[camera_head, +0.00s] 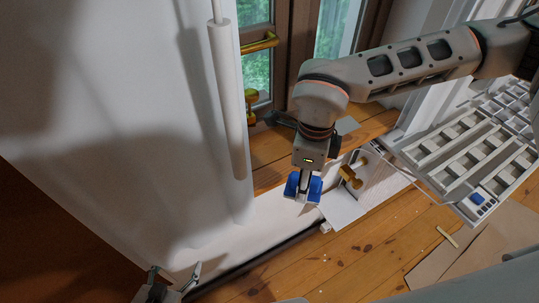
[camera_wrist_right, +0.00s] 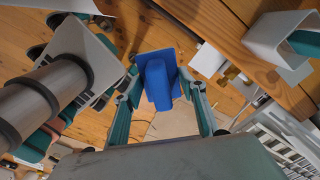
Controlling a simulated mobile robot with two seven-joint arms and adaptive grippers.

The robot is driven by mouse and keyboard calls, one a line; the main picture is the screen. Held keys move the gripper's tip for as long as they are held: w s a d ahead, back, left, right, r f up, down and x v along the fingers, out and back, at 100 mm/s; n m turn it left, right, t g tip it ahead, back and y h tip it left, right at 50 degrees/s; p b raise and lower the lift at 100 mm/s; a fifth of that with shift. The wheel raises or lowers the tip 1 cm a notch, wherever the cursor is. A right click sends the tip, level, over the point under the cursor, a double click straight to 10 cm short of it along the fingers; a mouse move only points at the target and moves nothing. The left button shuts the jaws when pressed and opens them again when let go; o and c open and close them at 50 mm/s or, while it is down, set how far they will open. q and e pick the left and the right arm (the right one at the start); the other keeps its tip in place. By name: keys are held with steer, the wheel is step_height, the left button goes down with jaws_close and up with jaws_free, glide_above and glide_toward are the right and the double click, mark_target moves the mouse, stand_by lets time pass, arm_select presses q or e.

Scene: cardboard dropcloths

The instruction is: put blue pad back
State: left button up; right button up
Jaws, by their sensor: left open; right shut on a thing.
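The blue pad (camera_head: 291,187) hangs at the tip of my right gripper (camera_head: 304,186) in the head view, near the middle, above a white surface. In the right wrist view the blue pad (camera_wrist_right: 160,85) sits between the two fingers of my right gripper (camera_wrist_right: 159,78), which is shut on it. The gripper hides part of the pad in the head view. My left gripper (camera_head: 175,272) is open and empty at the bottom left of the head view, well apart from the pad.
A white slatted rack (camera_head: 465,150) with a small blue patch stands at the right. A glazed door with a brass handle (camera_head: 259,43) is behind. A white pole (camera_head: 228,100) leans at the left. Bare wooden floor (camera_head: 390,240) shows at the lower right, beside cardboard (camera_head: 470,252).

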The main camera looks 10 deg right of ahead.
steer(key=w+a, duration=0.1)
steer(key=w, duration=0.4)
steer(key=w+a+f+p, duration=0.1)
steer(key=w+a, duration=0.1)
steer(key=w, duration=0.3)
steer(key=w+a+f, duration=0.1)
steer(key=w+a, duration=0.1)
steer(key=w, duration=0.3)
steer(key=shift+a+p, duration=0.2)
steer(key=shift+p, duration=0.15)
steer(key=shift+d+f, duration=0.1)
steer(key=shift+f, duration=0.5)
step_height(320, 180, down, 3)
steer(key=shift+r, duration=0.1)
steer(key=shift+w+f+p, duration=0.25)
steer(key=shift+f+p, duration=0.05)
steer(key=shift+f, duration=0.2)
steer(key=shift+f, duration=0.1)
